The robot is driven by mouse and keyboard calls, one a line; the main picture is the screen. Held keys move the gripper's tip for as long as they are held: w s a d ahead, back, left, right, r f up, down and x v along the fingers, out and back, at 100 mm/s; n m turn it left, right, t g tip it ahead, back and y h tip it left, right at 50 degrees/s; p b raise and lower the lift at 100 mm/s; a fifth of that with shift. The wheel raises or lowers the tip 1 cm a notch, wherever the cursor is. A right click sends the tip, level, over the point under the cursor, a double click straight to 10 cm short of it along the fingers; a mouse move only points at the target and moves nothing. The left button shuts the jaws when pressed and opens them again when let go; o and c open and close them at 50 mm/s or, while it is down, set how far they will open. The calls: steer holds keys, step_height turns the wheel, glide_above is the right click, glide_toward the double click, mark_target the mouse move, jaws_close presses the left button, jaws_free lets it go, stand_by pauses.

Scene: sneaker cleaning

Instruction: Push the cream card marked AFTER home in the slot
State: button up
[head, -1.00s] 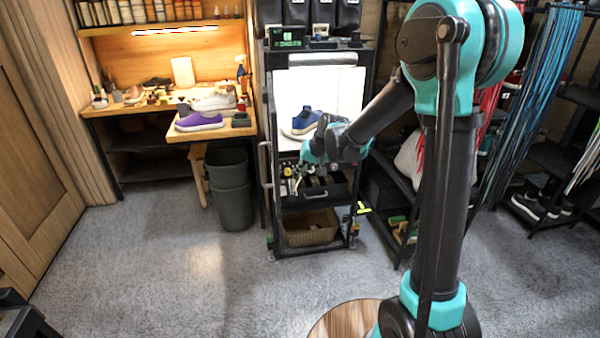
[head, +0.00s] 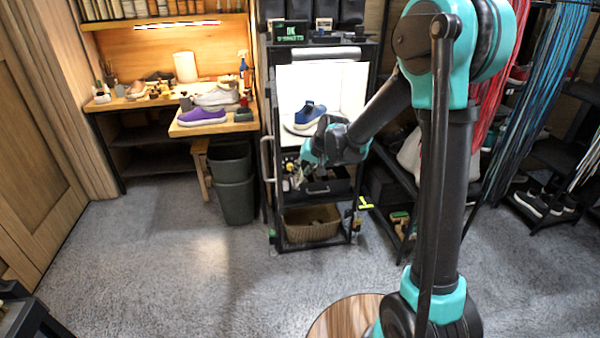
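My gripper (head: 338,142) is in front of the lit white booth on the black cart, at the lower right of the booth. It is dark and small, seen from behind, and my arm covers part of it. I cannot make out its fingertips or whether it holds anything. The cream card marked AFTER and its slot cannot be made out. A blue sneaker (head: 311,113) with a pale sole stands in the white booth (head: 347,92), just left of my gripper. A green-lit display (head: 289,31) sits on top of the cart.
Below my gripper the cart has an open black drawer (head: 328,188) with small items and a wicker basket (head: 312,232). Racks with shoes and laces stand right.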

steer(key=shift+o, duration=0.5)
steer(key=v, duration=1.2)
steer(key=shift+d, duration=0.1)
steer(key=s+d+f+h, duration=0.1)
steer(key=s+d+f, duration=0.3)
steer(key=s+d, duration=0.3)
steer(key=s+d+f+m+h, duration=0.1)
steer(key=s+d+f+h, duration=0.1)
steer(key=s+d+f, duration=0.3)
steer(key=s+d+f+h, duration=0.2)
steer(key=s+d+f, duration=0.2)
steer(key=s+d, duration=0.6)
steer(key=shift+s+d+f+m+t, duration=0.15)
steer(key=shift+s+f+m+t, duration=0.15)
steer(key=shift+s, duration=0.3)
